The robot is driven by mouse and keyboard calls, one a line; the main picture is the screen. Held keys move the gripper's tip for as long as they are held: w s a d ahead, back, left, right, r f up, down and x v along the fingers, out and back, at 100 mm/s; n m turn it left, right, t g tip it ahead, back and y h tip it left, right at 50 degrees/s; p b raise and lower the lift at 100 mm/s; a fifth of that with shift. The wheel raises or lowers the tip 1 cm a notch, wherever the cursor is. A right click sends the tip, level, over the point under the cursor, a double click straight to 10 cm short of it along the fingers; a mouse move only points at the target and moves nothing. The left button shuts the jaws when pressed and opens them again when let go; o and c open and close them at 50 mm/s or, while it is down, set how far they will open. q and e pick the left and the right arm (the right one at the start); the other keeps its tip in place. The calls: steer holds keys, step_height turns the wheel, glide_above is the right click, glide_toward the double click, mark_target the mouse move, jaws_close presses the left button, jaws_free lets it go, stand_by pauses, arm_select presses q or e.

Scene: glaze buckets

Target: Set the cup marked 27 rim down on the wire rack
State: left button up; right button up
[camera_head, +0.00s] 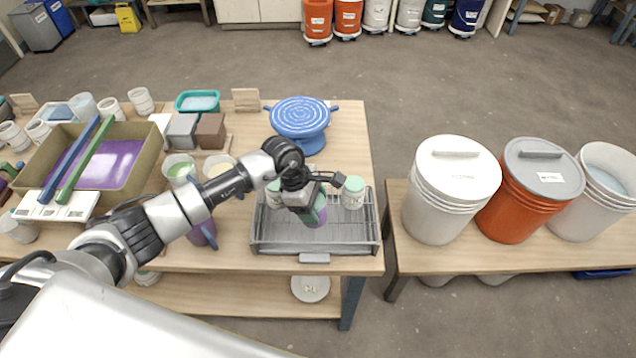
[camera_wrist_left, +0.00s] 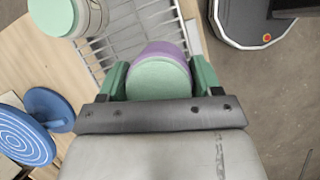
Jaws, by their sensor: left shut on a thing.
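My left gripper (camera_head: 314,203) is over the wire rack (camera_head: 345,236) and shut on a purple cup (camera_head: 317,216) with a pale green end. In the left wrist view the green fingers of the gripper (camera_wrist_left: 160,80) stand on both sides of the cup (camera_wrist_left: 158,82). Its round green end faces the camera and the purple side shows beyond it. I see no number on it. Whether its far end touches the wires is hidden. My right gripper is not in view.
White cups with green tops stand on the rack, one right of the gripper (camera_head: 353,191) and one left (camera_head: 274,194). A blue banding wheel (camera_head: 299,117) stands behind the rack. Lidded buckets (camera_head: 450,190) stand to the right. The rack's front wires look clear.

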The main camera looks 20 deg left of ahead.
arm_select(q)
steer(key=shift+w+d, duration=0.1)
steer(key=shift+w, duration=0.15)
steer(key=shift+f, duration=0.25)
steer(key=shift+s+f+b, duration=0.3)
steer(key=shift+f+b, duration=0.65)
steer(key=shift+f, duration=0.4)
steer(key=shift+w+f, duration=0.15)
steer(key=shift+f, duration=0.2)
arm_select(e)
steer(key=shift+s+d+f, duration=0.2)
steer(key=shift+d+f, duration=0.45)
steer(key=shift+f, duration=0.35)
arm_select(q)
steer(key=shift+r, duration=0.1)
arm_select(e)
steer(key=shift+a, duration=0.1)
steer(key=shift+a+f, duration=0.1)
arm_select(q)
steer(key=shift+f+b, duration=0.2)
steer(key=shift+b, duration=0.35)
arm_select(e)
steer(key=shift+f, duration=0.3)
